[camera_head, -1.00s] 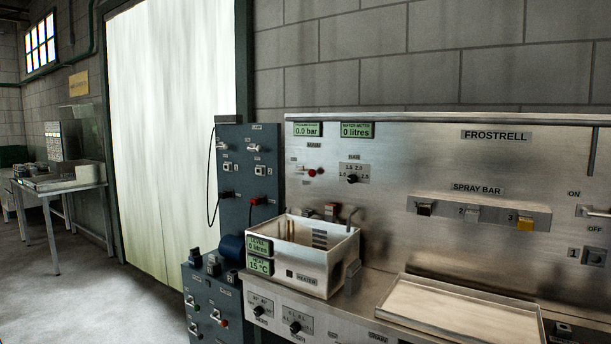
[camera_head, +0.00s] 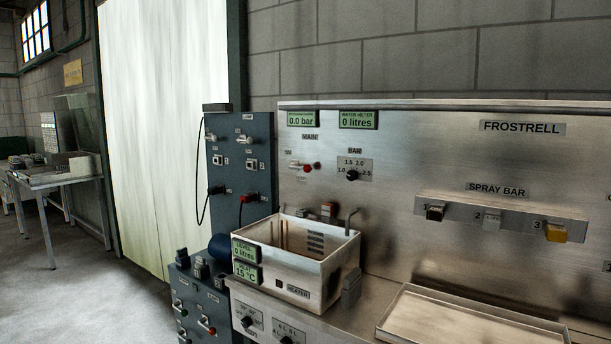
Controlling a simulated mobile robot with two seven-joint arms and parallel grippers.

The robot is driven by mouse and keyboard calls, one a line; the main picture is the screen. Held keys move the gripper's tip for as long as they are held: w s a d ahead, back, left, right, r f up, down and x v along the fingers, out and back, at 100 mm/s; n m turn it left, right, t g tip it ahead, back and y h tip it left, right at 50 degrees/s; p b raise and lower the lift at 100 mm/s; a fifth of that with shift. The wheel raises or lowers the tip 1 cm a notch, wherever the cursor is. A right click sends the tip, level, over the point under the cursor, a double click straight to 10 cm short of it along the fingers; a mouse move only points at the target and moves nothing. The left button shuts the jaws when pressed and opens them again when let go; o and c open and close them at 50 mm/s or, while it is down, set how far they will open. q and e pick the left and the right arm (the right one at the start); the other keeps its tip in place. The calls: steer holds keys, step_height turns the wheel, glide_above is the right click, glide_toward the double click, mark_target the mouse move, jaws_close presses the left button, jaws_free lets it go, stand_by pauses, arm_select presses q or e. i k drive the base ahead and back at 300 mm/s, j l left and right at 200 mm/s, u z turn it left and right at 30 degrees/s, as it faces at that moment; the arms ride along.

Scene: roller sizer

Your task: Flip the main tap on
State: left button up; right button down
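The main tap (camera_head: 304,167) is a small lever with a red end on the steel panel, under the label MAIN (camera_head: 310,137). Its lever looks to lie roughly sideways, with the red end at the right; the lettering around it is too small to read. Above it a green display (camera_head: 301,119) reads 0.0 bar, and the water meter (camera_head: 358,119) reads 0 litres. Neither of my grippers shows in the head view.
A steel tank (camera_head: 296,262) labelled HEATER stands below the tap. A BAR dial (camera_head: 352,175) is to the tap's right, and a dark blue switch panel (camera_head: 240,170) to its left. A shallow tray (camera_head: 470,318) lies at the lower right. Open floor is at left.

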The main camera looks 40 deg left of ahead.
mark_target(307, 168)
steer(key=i+j, duration=0.35)
steer(key=j, duration=0.15)
steer(key=i+j, duration=0.3)
steer(key=j, duration=0.2)
steer(key=i+j, duration=0.1)
steer(key=j, duration=1.75)
steer(key=k+j, duration=0.15)
steer(key=j, duration=1.4)
steer(key=k+z, duration=0.05)
